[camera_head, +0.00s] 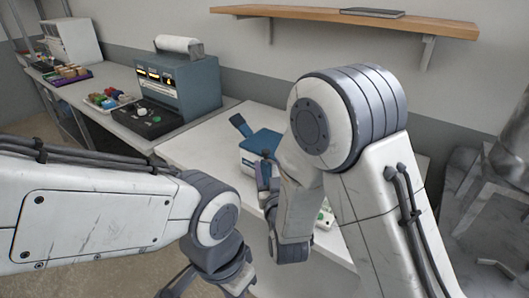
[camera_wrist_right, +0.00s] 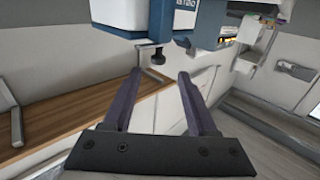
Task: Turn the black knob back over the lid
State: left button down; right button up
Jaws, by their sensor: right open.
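The black knob (camera_wrist_right: 157,56) shows in the right wrist view, sticking out from a blue and white device (camera_wrist_right: 130,18). It sits just past the fingertips of my right gripper (camera_wrist_right: 159,74), in line with the gap between them. My left gripper (camera_head: 205,283) is low and partly cut off.
A dark lever (camera_head: 240,126) rises at the device's left. A larger blue-grey machine (camera_head: 180,85) stands on the left counter beside a tray of coloured items (camera_head: 110,98). A wooden shelf (camera_head: 340,20) hangs above. The white table (camera_head: 195,143) is clear left of the device.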

aim_at(267, 153)
jog(key=w+p, duration=0.1)
jog(key=w, duration=0.5)
jog(key=shift+w+a+p, duration=0.1)
jog(key=shift+a+p, duration=0.1)
jog(key=shift+p, duration=0.15)
jog(key=shift+w+a, duration=0.2)
jog(key=shift+w, duration=0.5)
grip_shut()
